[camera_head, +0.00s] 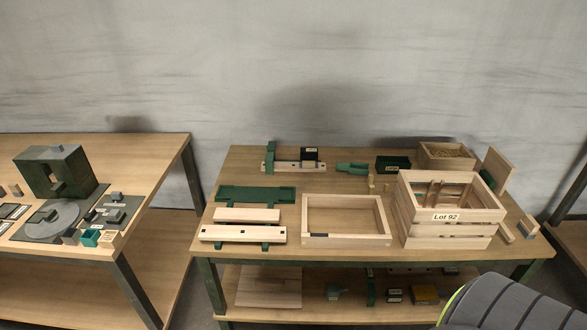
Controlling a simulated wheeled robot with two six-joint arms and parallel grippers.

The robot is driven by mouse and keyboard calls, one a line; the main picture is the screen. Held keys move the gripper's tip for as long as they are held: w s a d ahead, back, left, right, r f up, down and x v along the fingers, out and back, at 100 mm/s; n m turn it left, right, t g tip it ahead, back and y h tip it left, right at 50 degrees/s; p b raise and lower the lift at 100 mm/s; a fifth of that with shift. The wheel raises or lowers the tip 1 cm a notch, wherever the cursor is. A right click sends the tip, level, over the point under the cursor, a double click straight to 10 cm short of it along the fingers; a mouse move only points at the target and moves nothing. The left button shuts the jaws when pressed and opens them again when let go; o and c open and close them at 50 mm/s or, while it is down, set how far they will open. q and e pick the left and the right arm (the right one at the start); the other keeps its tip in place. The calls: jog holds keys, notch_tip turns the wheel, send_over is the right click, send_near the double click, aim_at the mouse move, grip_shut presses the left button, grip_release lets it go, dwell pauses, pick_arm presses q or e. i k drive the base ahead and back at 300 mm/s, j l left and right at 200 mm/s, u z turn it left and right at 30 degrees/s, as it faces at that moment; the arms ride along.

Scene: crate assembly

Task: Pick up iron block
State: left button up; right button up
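No block in the head view can be told for sure as the iron block. A small dark block (321,238) sits at the front left of an open wooden frame (347,199) on the middle table. A black block with a pale label (309,154) stands on a slotted wooden strip at the back. On the left table, a small grey block (116,196) sits on a dark mat, and another grey block (57,148) is on top of a dark green machine (66,172). Neither of my grippers shows.
The middle table (275,250) also holds a wooden crate marked "Lot 92" (447,228), green-backed slats (243,234) and a green box (393,164). A lower shelf carries boards and small boxes. A dark grey ridged object (505,303) covers the lower right corner.

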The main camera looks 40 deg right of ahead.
aim_at(306, 154)
jog(key=z, duration=1.35)
